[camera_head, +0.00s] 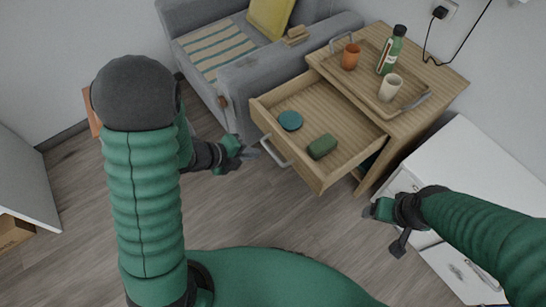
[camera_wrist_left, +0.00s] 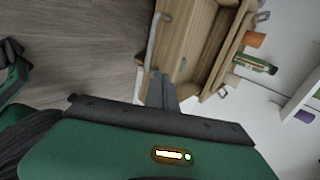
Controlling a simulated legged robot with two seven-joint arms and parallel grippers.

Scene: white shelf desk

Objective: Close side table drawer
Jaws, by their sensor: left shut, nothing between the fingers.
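The wooden side table (camera_head: 440,80) stands at the upper right with its drawer (camera_head: 326,172) pulled well out. The drawer holds a round teal item (camera_head: 290,120) and a dark green block (camera_head: 322,146). A pale metal handle (camera_head: 276,152) is on the drawer front. My left gripper (camera_head: 250,153) is shut and empty, just left of the handle; I cannot tell whether they touch. The left wrist view shows the gripper's fingers (camera_wrist_left: 161,92) in front of the drawer (camera_wrist_left: 178,40), near the handle (camera_wrist_left: 153,40).
A tray (camera_head: 410,100) on the table holds an orange cup (camera_head: 351,56), a cream cup (camera_head: 390,87) and a green bottle (camera_head: 392,52). A grey armchair (camera_head: 250,75) stands left of the table. A white cabinet (camera_head: 480,180) is at the right. The floor before the drawer is clear.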

